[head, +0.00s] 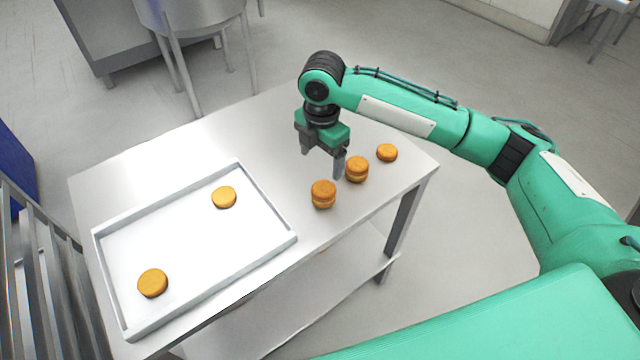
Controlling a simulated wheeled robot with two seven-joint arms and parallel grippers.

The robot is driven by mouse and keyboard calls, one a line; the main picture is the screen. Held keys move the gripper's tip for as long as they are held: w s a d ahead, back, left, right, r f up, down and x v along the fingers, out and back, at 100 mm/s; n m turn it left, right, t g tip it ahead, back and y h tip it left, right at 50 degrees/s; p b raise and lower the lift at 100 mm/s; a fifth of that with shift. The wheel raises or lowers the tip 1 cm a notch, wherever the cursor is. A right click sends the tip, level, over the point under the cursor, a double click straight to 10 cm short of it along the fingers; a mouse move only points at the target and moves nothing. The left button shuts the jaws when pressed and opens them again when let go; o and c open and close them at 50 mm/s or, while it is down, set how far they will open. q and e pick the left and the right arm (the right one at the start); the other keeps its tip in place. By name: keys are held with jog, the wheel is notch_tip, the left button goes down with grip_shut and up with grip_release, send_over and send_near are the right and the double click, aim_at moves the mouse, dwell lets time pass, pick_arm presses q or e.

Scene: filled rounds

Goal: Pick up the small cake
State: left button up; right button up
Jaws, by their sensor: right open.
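Several small round orange-brown cakes are on the metal table. One cake (387,152) lies alone at the right end. Two more look like filled, two-layer rounds: one (357,169) just right of my gripper's fingers and one (323,194) nearer the front edge. Two flat single rounds lie in the white tray, one at the back right (224,197) and one at the front left (152,283). My right gripper (322,160) points down, open and empty, above the table behind the front filled cake. One finger is close to the middle filled cake; contact cannot be told. My left gripper is not visible.
The white tray (268,247) with a low rim covers the table's left part. The table (130,168) is bare behind the tray. A metal stool (190,15) stands behind the table, and a rail rack (45,270) is at the left edge.

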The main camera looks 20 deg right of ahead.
aim_at(323, 188)
jog(key=f, duration=0.5)
jog(key=f+p, duration=0.1)
jog(key=f, duration=0.1)
jog(key=shift+w+d+f, duration=0.25)
jog(key=shift+d+f, duration=0.05)
jog(key=shift+f, duration=0.05)
notch_tip(323, 188, down, 5)
jog(key=shift+d+r+p, duration=0.1)
jog(key=shift+p, duration=0.85)
jog(key=shift+f, duration=0.3)
jog(key=c, duration=0.8)
